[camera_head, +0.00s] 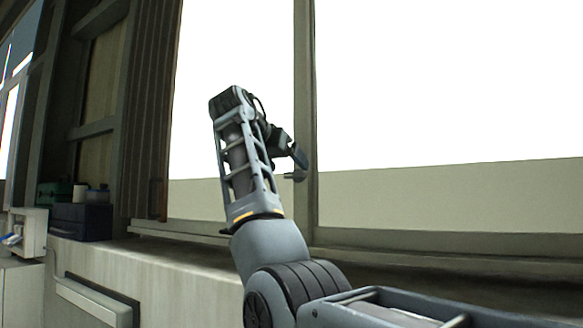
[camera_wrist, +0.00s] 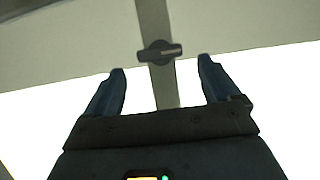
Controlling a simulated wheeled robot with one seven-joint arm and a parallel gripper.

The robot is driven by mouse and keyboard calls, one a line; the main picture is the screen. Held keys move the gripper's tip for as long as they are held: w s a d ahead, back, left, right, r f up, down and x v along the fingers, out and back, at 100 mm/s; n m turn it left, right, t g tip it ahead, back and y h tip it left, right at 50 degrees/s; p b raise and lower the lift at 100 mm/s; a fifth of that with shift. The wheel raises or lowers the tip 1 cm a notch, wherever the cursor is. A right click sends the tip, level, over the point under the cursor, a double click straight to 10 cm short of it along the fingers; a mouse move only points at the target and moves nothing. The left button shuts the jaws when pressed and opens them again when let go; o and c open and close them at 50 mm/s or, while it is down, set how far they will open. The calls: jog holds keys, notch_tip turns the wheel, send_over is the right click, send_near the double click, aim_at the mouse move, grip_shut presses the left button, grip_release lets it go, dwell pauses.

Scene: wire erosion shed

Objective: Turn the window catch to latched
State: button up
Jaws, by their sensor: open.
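In the head view the catch (camera_head: 296,175) is a small grey piece on the upright window bar (camera_head: 305,120), partly behind my gripper. My gripper (camera_wrist: 161,80) is open, with one blue finger on each side of the upright bar. The catch lies just beyond the fingertips, between them in the picture, and nothing is held. In the head view my gripper (camera_head: 300,160) is close to the catch; contact cannot be told.
The window sill (camera_head: 180,262) runs along below the window. A dark blue box (camera_head: 82,222) and a green box (camera_head: 55,193) stand on it at the left. A dark shutter or frame (camera_head: 152,110) borders the window at left. The space before the right pane is clear.

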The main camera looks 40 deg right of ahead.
aim_at(296, 175)
jog(key=shift+p+x, duration=0.35)
jog(key=shift+x, duration=1.5)
jog(key=shift+c, duration=0.4)
jog(key=c, duration=1)
